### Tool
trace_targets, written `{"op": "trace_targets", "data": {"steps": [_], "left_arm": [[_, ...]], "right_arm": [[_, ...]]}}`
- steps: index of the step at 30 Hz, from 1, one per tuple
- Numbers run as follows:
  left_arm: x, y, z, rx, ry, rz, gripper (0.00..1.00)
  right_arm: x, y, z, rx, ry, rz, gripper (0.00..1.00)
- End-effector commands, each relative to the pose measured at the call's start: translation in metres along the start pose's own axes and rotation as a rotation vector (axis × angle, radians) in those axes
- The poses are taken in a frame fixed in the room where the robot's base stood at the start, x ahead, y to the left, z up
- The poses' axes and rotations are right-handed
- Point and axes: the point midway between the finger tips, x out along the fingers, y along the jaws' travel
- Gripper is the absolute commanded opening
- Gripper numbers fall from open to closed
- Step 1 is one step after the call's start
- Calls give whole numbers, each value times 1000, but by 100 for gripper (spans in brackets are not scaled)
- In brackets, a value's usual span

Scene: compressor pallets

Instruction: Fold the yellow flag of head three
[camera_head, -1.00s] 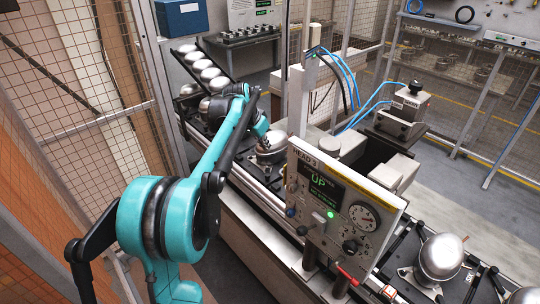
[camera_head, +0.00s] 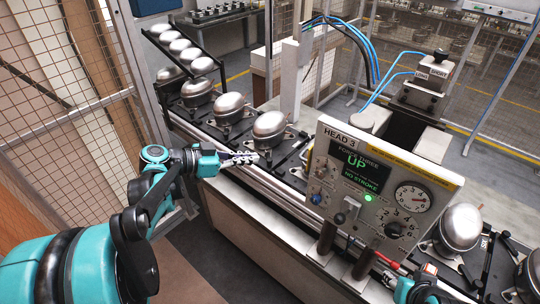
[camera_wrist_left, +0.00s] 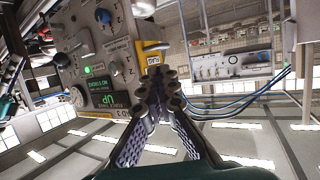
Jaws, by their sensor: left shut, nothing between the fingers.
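The head three panel (camera_head: 376,188) is a grey box with a green-lit screen reading UP and NO STROKE, a round gauge and knobs. A yellow strip (camera_head: 425,170) runs along its top edge in the head view. In the left wrist view, a yellow piece with a pale label (camera_wrist_left: 153,46) sits beside the panel (camera_wrist_left: 95,60), just past my fingertips; contact cannot be told. My left gripper (camera_head: 246,158) is shut and empty, left of the panel and by the conveyor's near edge. Its fingers fill the middle of the left wrist view (camera_wrist_left: 160,82).
Silver compressors (camera_head: 269,126) on dark pallets stand on the conveyor behind my left gripper, with another (camera_head: 461,228) right of the panel. Black-gripped levers (camera_head: 326,238) and a red handle (camera_head: 386,261) are below the panel. Mesh fencing (camera_head: 80,125) stands at the left.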

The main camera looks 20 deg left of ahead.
Motion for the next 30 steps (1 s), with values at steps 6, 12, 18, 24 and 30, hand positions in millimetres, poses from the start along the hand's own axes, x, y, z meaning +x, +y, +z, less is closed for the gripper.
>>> {"op": "trace_targets", "data": {"steps": [6,12,18,24,30], "left_arm": [[27,3,-1,7,7,6,0],[71,2,-1,6,5,7,0],[110,2,-2,5,6,4,0],[132,1,-2,4,5,3,0],[139,1,-2,3,5,1,0]], "right_arm": [[2,0,1,0,0,0,40],[6,0,4,0,0,0,40],[9,0,7,0,0,0,40],[11,0,8,0,0,0,40],[11,0,8,0,0,0,40]]}}
